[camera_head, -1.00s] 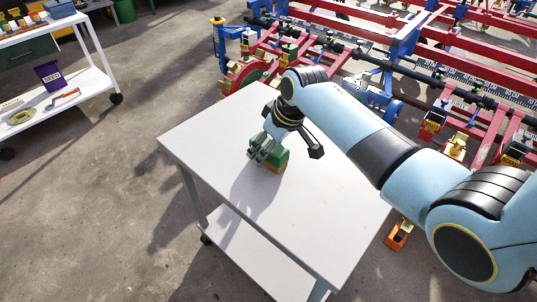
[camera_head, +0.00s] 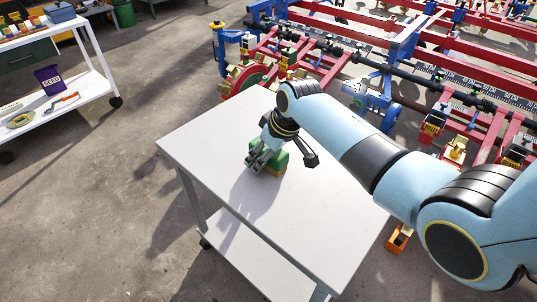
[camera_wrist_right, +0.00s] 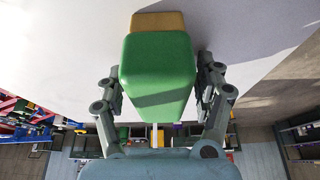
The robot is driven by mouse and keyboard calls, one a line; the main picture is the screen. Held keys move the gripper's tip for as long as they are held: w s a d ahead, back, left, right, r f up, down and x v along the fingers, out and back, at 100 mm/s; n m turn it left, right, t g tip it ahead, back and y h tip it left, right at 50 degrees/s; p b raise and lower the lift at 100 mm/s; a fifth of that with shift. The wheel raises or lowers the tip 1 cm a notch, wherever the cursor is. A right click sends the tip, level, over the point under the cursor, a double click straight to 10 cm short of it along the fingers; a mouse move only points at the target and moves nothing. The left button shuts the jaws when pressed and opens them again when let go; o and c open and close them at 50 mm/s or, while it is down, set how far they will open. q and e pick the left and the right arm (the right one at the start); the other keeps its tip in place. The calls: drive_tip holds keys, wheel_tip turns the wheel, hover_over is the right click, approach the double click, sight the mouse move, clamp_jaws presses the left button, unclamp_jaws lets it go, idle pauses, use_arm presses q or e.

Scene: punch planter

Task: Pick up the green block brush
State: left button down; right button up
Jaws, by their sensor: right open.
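The green block brush (camera_head: 280,160) stands on the white cart top (camera_head: 215,140), with a green body and a tan-brown part at its base. My right gripper (camera_head: 261,158) is at the brush and hides part of it in the head view. In the right wrist view the brush (camera_wrist_right: 158,68) lies between the two open fingers of the right gripper (camera_wrist_right: 160,85), one on each side. Small gaps seem to show beside the fingers; contact cannot be told for sure. My left gripper is not in view.
A red and blue planter machine (camera_head: 400,60) stands behind and right of the cart. A white shelf cart (camera_head: 85,75) with a purple seed bag (camera_head: 49,79) is at the upper left. The cart top around the brush is clear.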

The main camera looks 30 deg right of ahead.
drive_tip(key=c, duration=1.4)
drive_tip(key=shift+o, duration=0.2)
drive_tip(key=shift+r, duration=0.1)
drive_tip(key=shift+r, duration=0.35)
drive_tip(key=r, duration=0.2)
drive_tip(key=d+r+p, duration=0.1)
drive_tip(key=r, duration=0.1)
drive_tip(key=shift+s+d+r, duration=0.1)
drive_tip(key=shift+s+r, duration=0.05)
drive_tip(key=shift+r, duration=0.1)
drive_tip(key=s+d+r+p, duration=0.1)
drive_tip(key=s+d+r, duration=0.3)
drive_tip(key=d, duration=0.5)
wheel_tip(320, 180, up, 2)
drive_tip(key=shift+d+r+p, duration=0.1)
drive_tip(key=shift+d+p, duration=0.2)
drive_tip(key=shift+d, duration=0.05)
drive_tip(key=shift+w, duration=0.1)
